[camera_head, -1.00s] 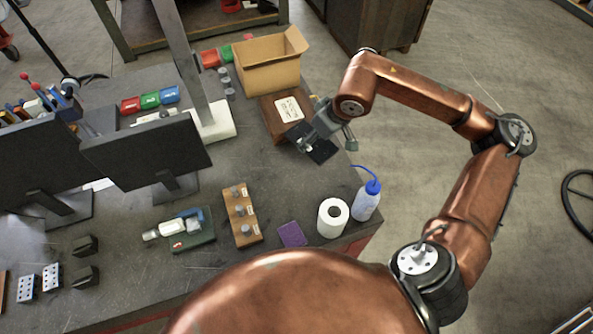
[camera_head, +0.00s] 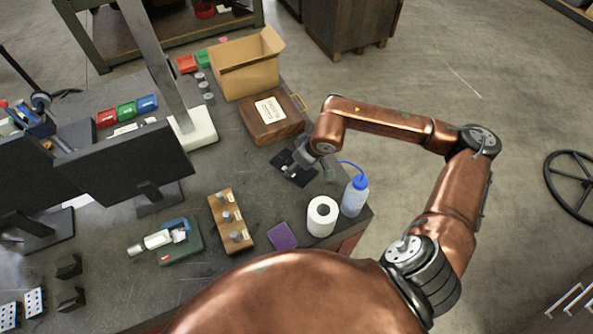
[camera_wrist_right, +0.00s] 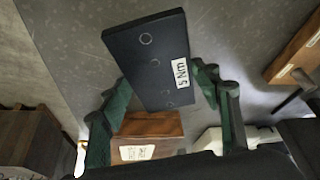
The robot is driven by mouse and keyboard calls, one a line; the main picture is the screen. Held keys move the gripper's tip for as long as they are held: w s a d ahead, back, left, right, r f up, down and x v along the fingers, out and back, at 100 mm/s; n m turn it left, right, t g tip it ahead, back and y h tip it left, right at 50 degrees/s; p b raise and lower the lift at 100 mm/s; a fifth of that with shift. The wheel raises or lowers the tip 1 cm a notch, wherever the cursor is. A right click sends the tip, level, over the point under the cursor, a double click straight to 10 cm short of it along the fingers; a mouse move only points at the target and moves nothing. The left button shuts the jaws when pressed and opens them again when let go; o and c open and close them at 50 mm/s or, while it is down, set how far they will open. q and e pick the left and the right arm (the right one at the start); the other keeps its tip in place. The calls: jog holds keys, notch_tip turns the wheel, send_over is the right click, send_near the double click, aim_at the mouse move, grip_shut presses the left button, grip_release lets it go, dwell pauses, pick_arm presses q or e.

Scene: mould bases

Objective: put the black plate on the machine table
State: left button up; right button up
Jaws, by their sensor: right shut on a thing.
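The black plate (camera_head: 290,176) is a flat dark rectangle over the right part of the grey bench, in front of a wooden box. My right gripper (camera_head: 298,160) is shut on it. In the right wrist view the plate (camera_wrist_right: 140,62) shows several round marks and a white "5 Nm" label. The green fingers of my right gripper (camera_wrist_right: 163,102) stand on either side of its lower part. I cannot tell whether the plate touches the bench. My left gripper is not in view. I cannot make out a machine table.
The wooden box (camera_head: 274,128) and an open cardboard box (camera_head: 247,72) stand behind the plate. A blue-capped bottle (camera_head: 354,197) and a white roll (camera_head: 321,217) stand nearer, at the bench's right edge. Monitors (camera_head: 125,175) stand at left. Open floor lies right of the bench.

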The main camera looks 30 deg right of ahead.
aim_at(299, 170)
jog(key=shift+f, duration=1.8)
jog(key=shift+f, duration=0.15)
jog(key=o, duration=1.6)
